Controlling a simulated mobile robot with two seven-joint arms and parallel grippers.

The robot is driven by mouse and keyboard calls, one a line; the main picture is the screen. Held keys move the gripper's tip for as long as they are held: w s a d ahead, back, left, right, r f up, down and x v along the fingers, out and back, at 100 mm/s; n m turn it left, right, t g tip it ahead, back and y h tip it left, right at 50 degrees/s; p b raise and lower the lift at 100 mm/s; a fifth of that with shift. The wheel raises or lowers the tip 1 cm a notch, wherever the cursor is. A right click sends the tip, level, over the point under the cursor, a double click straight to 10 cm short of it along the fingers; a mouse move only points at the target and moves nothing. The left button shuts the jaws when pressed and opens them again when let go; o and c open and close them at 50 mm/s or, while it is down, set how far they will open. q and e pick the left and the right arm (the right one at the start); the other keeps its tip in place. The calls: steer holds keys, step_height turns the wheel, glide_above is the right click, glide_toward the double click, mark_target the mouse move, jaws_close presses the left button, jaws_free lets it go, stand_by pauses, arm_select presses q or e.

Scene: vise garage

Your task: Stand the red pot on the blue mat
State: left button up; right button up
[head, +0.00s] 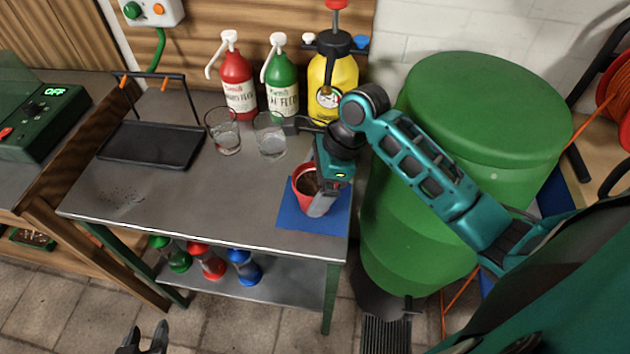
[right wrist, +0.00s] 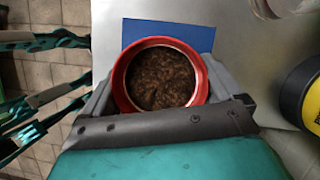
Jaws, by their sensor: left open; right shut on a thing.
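The red pot (head: 298,190), filled with dark soil, is upright at the right end of the metal table. My right gripper (head: 316,192) is shut on it. The right wrist view shows the pot (right wrist: 118,88) between the two fingers, seen from above. The blue mat (head: 287,211) lies under and around the pot in the head view; it also shows in the right wrist view (right wrist: 200,35). I cannot tell whether the pot's base touches the mat. My left gripper (head: 145,340) is open and empty at the bottom edge, in front of the table.
Two glasses (head: 269,140) stand left of my right gripper. A red bottle (head: 238,85), a green bottle (head: 282,85) and a yellow sprayer (head: 340,75) stand behind. A black tray (head: 150,145) is at left. A green barrel (head: 410,220) is close on the right.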

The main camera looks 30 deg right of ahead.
steer(key=o, duration=0.8)
steer(key=shift+f, duration=0.1)
steer(key=shift+c, duration=0.2)
steer(key=shift+o, duration=0.2)
steer(key=v, duration=1.2)
steer(key=shift+r, duration=0.2)
steer(key=shift+s, duration=0.15)
